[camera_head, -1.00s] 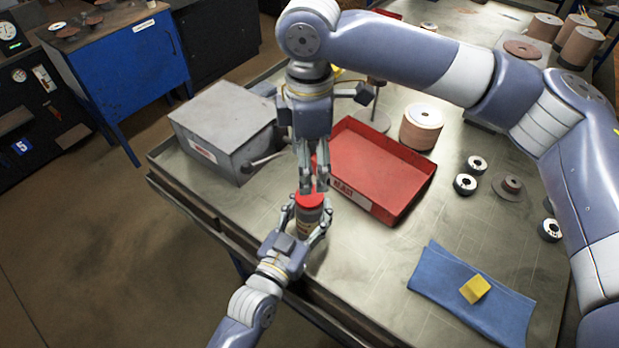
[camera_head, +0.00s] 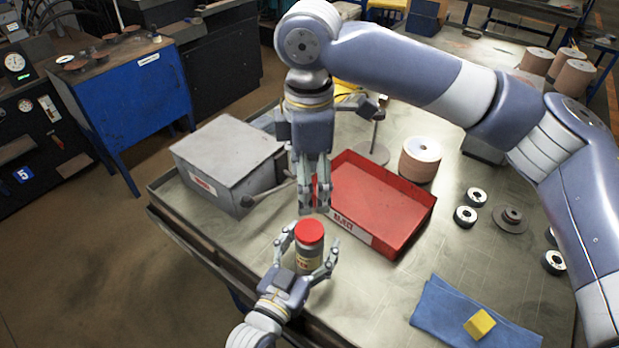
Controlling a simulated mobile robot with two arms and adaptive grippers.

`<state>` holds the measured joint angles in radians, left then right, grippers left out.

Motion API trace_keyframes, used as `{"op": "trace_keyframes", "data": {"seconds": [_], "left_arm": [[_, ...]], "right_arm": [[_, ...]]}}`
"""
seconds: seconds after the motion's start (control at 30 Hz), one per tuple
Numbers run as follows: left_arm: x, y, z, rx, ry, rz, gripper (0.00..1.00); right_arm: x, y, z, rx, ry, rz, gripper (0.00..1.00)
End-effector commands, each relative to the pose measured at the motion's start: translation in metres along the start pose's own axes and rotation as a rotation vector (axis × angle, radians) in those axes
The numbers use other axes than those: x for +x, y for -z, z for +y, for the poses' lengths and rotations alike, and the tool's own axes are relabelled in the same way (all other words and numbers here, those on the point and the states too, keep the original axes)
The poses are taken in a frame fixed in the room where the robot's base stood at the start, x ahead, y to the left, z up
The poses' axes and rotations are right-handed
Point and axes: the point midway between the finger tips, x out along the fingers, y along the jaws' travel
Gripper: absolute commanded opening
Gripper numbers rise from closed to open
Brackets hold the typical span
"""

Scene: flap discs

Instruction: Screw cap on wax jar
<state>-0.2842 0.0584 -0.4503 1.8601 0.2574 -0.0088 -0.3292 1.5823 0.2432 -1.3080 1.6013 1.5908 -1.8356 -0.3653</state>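The wax jar (camera_head: 309,262) stands upright near the front edge of the workbench, with the red cap (camera_head: 309,232) sitting on its top. My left gripper (camera_head: 310,248) is open around the jar, with one finger on each side and gaps to the jar. The jar's lower part is partly hidden by this gripper. My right gripper (camera_head: 315,210) points down just above and behind the cap, apart from it. Its fingers are near each other with no object seen between them; their opening is unclear from this angle.
A red tray (camera_head: 385,200) lies just right of my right gripper. A grey metal box (camera_head: 225,160) stands to the left. A blue cloth (camera_head: 445,310) with a yellow block (camera_head: 479,324) lies at front right. The bench between tray and cloth is clear.

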Motion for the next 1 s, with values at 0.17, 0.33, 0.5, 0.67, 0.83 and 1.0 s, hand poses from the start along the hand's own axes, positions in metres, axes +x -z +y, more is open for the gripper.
{"op": "trace_keyframes", "data": {"seconds": [0.17,0.33,0.5,0.67,0.83,1.0], "left_arm": [[-0.005,-0.001,0.0,0.001,0.0,-0.002,0.72],[-0.03,-0.001,0.0,0.001,0.0,-0.003,0.72],[-0.067,-0.002,0.0,-0.001,-0.001,-0.005,0.72],[-0.096,-0.001,0.0,0.001,-0.001,-0.003,0.72],[-0.114,0.0,0.0,0.0,0.0,-0.001,0.72],[-0.12,0.0,0.0,0.0,0.0,0.0,0.72]], "right_arm": [[0.0,0.0,0.0,0.0,0.0,0.0,0.67],[0.0,0.0,0.0,0.0,0.0,0.0,0.67],[0.0,0.0,0.0,0.0,0.0,0.0,0.67],[0.0,0.0,0.0,0.0,0.0,0.0,0.67],[0.0,0.0,0.0,0.0,0.0,0.0,0.67],[0.0,0.0,0.0,0.0,0.0,0.0,0.67]]}}
